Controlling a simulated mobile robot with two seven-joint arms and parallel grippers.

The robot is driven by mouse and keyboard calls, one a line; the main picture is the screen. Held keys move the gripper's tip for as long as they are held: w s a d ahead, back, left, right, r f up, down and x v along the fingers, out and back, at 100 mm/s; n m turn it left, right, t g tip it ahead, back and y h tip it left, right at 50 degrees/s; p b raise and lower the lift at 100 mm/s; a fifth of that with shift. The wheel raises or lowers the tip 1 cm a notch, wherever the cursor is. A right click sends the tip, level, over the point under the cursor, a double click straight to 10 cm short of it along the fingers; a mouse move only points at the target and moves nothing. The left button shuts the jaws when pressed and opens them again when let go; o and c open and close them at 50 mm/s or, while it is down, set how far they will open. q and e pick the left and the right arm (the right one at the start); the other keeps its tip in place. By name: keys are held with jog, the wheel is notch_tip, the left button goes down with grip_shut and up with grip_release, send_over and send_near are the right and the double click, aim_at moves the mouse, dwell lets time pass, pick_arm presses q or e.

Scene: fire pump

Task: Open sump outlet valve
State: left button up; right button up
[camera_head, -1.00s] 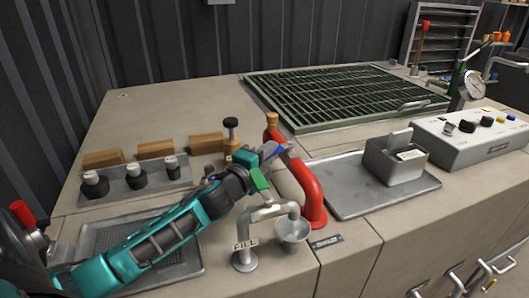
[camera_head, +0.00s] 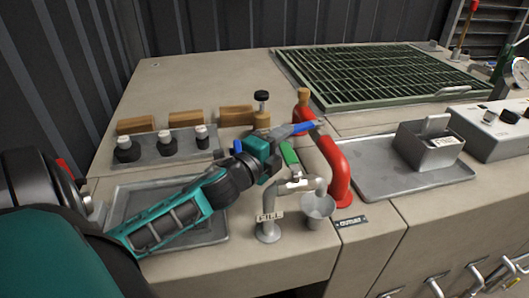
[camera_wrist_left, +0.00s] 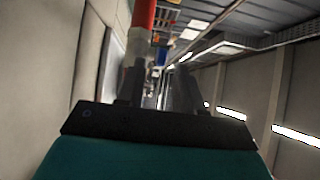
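A red curved pipe (camera_head: 336,165) with a wooden-looking top (camera_head: 304,97) stands on the bench, with a small label plate (camera_head: 351,222) at its foot. My left gripper (camera_head: 312,127) reaches across to the pipe's upper part. A blue piece (camera_head: 292,131) shows at the gripper; I cannot tell whether it is a valve handle or part of the gripper. In the left wrist view the two fingers (camera_wrist_left: 158,85) stand apart with a gap between them, and a red part (camera_wrist_left: 143,14) shows beyond the left finger. Contact cannot be told. My right gripper is not in view.
A FILL tap (camera_head: 268,228) with a green lever (camera_head: 290,154) and a cup (camera_head: 318,207) stand close below the gripper. A brass valve with a black knob (camera_head: 262,97) stands behind it. A grey tray (camera_head: 385,185) lies right; a green grate (camera_head: 390,75) lies at the back.

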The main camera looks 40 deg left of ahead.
pick_arm(q)
jog(key=s, duration=0.7)
jog(key=shift+d, duration=0.15)
jog(key=shift+w, duration=0.1)
